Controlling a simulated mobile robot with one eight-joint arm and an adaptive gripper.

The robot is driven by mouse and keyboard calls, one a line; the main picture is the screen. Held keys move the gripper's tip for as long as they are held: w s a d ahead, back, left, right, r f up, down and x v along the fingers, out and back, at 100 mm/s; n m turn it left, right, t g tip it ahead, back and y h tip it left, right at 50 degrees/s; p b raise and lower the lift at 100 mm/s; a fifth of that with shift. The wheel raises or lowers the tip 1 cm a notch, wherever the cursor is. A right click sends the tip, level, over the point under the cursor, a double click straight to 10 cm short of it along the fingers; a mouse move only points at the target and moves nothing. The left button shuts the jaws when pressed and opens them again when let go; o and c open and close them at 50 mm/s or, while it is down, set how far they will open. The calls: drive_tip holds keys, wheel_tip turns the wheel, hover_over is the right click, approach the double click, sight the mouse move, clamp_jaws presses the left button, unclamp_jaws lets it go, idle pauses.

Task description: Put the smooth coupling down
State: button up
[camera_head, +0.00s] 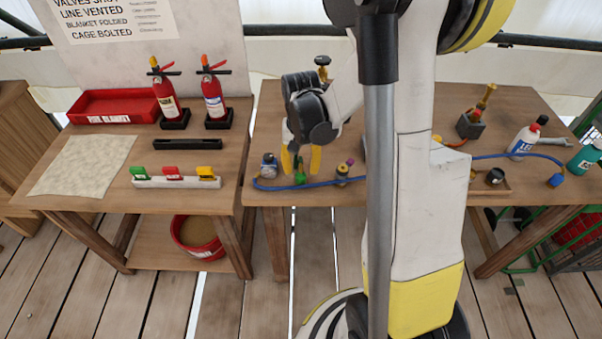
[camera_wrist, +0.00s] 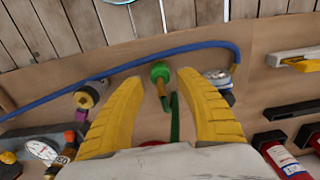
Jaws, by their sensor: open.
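My gripper (camera_head: 301,166) is open above the front edge of the right table, its yellow fingers pointing down. In the wrist view, a green fitting with a round end (camera_wrist: 160,71) lies between the parted fingertips, with a gap on both sides. It also shows low between the fingers in the head view (camera_head: 300,179). A brass fitting with a purple part (camera_head: 342,175) is to its right. A silver fitting with a blue part (camera_head: 269,168) is to its left. I cannot tell for certain which is the smooth coupling.
A blue hose (camera_wrist: 205,44) curves around these fittings near the table edge. The left table holds two extinguishers (camera_head: 164,95), a red tray (camera_head: 112,107) and a rack of coloured clips (camera_head: 176,182). Bottles (camera_head: 523,139) stand at the far right.

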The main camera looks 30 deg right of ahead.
sight(300, 172)
wheel_tip(300, 172, up, 7)
drive_tip(key=shift+a+p, duration=0.1)
drive_tip(key=shift+p, duration=0.85)
drive_tip(key=s+a+r+n+t, duration=0.6)
drive_tip(key=s+a+r, duration=0.4)
drive_tip(key=a+r, duration=0.3)
drive_tip(key=shift+s+a+r+n+t, duration=0.2)
drive_tip(key=shift+s+n+t, duration=0.2)
drive_tip(key=shift+t, duration=0.2)
drive_tip(key=shift+d, duration=0.1)
